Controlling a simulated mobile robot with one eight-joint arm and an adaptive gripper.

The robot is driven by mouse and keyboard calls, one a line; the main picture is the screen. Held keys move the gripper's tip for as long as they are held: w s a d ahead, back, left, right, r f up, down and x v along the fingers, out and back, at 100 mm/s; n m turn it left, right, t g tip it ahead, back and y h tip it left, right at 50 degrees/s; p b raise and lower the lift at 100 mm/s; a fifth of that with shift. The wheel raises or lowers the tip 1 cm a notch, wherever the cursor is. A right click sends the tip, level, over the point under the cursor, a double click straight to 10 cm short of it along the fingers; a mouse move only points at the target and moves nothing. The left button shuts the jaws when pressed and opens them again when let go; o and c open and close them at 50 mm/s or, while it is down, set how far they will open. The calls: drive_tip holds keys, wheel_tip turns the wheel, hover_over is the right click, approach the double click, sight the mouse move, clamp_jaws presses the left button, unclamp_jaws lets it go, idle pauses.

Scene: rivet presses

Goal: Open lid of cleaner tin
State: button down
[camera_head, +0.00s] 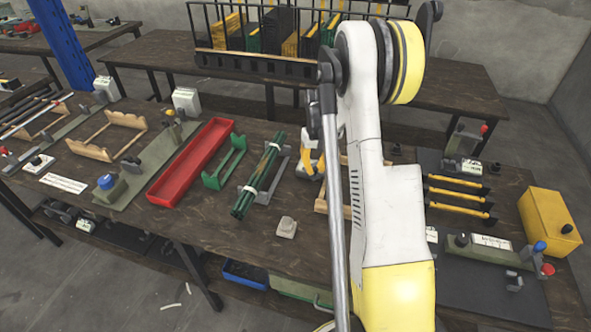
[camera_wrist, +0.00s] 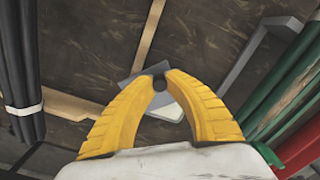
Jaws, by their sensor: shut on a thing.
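My gripper (camera_head: 310,168) is low over the middle of the bench, partly hidden behind my own arm. In the wrist view its two yellow fingers (camera_wrist: 160,80) are closed in on a small dark round knob (camera_wrist: 159,84). The knob stands over a small grey piece (camera_wrist: 137,70) with a pale part (camera_wrist: 167,111) beside it. This may be the cleaner tin and its lid, but the fingers hide much of it. I cannot tell whether the lid is open or shut.
Dark green rods (camera_head: 259,179) lie in a grey holder left of my gripper, with a green rack (camera_head: 225,163) and a red tray (camera_head: 192,160) beyond. A small pale block (camera_head: 287,227) sits near the front edge. A yellow box (camera_head: 548,222) stands at the right.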

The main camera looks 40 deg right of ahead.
drive_tip(key=n, duration=0.1)
drive_tip(key=s+d+n, duration=0.1)
drive_tip(key=shift+s+d+n, duration=0.1)
drive_tip(key=shift+s+n, duration=0.15)
drive_tip(key=shift+n, duration=0.15)
drive_tip(key=s+d+n, duration=0.1)
drive_tip(key=n, duration=0.1)
drive_tip(key=shift+d+n, duration=0.2)
drive_tip(key=shift+n, duration=0.2)
drive_tip(key=shift+s+d+n, duration=0.25)
drive_tip(key=shift+d+n, duration=0.45)
drive_tip(key=shift+n, duration=0.45)
drive_tip(key=shift+s+d+n, duration=0.2)
drive_tip(key=shift+d+n, duration=0.45)
drive_tip(key=shift+n, duration=0.5)
drive_tip(key=c, duration=1.3)
unclamp_jaws()
drive_tip(key=shift+r, duration=0.15)
wheel_tip(320, 180, up, 12)
